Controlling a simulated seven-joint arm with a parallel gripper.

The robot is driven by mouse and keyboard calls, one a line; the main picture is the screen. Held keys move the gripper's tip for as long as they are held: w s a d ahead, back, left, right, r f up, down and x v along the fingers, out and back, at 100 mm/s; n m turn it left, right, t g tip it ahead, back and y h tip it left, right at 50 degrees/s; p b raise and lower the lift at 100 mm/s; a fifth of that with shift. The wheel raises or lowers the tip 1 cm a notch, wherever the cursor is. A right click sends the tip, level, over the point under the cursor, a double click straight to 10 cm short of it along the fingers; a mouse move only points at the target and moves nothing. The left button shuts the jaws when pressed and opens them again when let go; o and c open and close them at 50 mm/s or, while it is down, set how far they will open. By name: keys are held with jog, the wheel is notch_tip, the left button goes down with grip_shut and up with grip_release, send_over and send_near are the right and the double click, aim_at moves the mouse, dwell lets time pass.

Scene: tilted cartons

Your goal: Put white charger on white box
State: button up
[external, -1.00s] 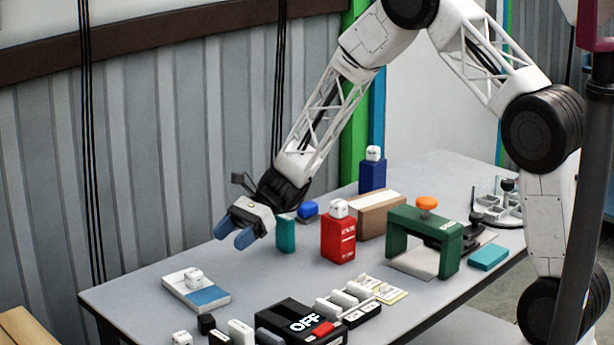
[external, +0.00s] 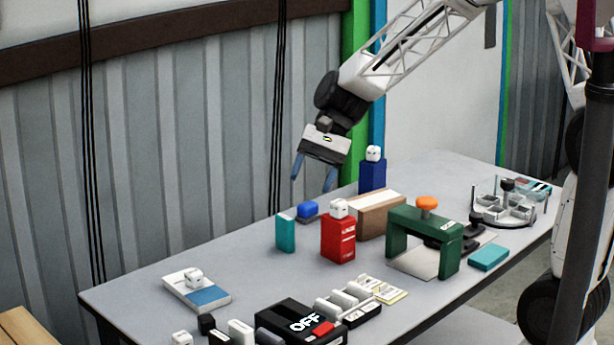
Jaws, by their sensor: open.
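Several small white blocks look like chargers, and I cannot tell which one the task names. One white block (external: 193,277) sits on a flat white and blue box (external: 208,297) at the table's left. Another white block (external: 339,208) is on top of an upright red box (external: 338,240), and one (external: 373,153) is on a dark blue box (external: 372,177). One more white block (external: 181,338) is at the front left edge of the picture. My gripper (external: 314,184) is open and empty, pointing down above the back of the table, up and left of the red box.
A teal box (external: 285,233) and a blue item (external: 307,210) stand near the red box. A black "OFF" device (external: 300,322) is in front.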

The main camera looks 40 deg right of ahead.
jog(key=s+d+r+n+t+h, duration=0.1)
jog(key=s+d+r+n+h, duration=0.1)
jog(key=s, duration=0.7)
jog(key=s+d+r+n+t+h, duration=0.1)
jog(key=s+d+r+n+h, duration=0.2)
jog(key=s, duration=0.5)
jog(key=s+d+r+n+t+h, duration=0.2)
jog(key=s+d, duration=0.4)
jog(key=s, duration=0.3)
jog(key=shift+s+d+r+n+h, duration=0.15)
jog(key=shift+s+r+n+h, duration=0.25)
jog(key=shift+r+n, duration=0.4)
